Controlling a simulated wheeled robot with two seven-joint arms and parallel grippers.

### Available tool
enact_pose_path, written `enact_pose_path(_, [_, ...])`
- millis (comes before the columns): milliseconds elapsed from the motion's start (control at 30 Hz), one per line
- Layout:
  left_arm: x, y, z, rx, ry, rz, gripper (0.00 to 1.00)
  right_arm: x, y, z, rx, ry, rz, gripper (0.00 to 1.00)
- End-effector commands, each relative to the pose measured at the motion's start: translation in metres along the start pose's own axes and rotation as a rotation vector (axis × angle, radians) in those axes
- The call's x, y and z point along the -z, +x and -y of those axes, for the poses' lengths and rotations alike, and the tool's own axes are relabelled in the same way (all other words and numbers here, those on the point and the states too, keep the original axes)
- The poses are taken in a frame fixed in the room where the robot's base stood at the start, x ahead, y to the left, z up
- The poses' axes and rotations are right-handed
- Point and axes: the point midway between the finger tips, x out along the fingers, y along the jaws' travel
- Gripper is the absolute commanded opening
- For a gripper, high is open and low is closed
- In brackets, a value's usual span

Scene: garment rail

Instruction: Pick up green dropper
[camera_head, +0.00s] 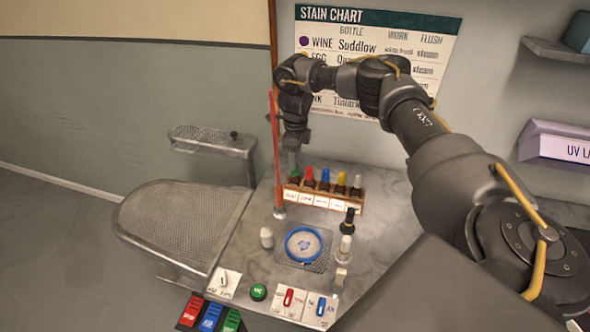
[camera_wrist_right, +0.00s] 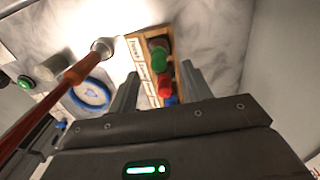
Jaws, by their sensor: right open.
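The green dropper (camera_head: 294,173) stands at the left end of a wooden rack (camera_head: 327,203) on the marble counter, beside red, blue, yellow and grey-topped ones. In the right wrist view its green cap (camera_wrist_right: 159,58) shows between and beyond the two fingertips, with the red cap (camera_wrist_right: 165,86) close by. My right gripper (camera_head: 293,150) points down above the rack's left end; it also shows in the right wrist view (camera_wrist_right: 160,85), open and empty. Whether a finger touches the dropper cannot be told. My left gripper is not in view.
An upright red-orange pole (camera_head: 276,150) stands just left of the rack, close to my right gripper. A blue ring (camera_head: 304,245) on a mesh plate, small bottles and switches occupy the counter in front. A mesh board (camera_head: 180,225) is at left.

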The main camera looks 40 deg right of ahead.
Motion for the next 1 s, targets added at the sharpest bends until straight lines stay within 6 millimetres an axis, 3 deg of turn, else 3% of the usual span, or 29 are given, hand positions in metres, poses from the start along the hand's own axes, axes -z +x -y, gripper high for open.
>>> enact_pose_path(167, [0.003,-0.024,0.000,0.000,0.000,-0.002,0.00,0.001,0.022,-0.002,-0.003,0.000,-0.007,0.49])
enact_pose_path(300, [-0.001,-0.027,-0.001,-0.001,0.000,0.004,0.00,0.001,0.041,-0.002,-0.002,0.000,-0.005,0.49])
enact_pose_path(600, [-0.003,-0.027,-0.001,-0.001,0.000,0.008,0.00,0.001,0.048,-0.001,-0.001,0.000,-0.002,0.49])
enact_pose_path(1000, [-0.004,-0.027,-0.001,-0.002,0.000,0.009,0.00,0.001,0.048,-0.001,-0.001,0.000,-0.002,0.02])
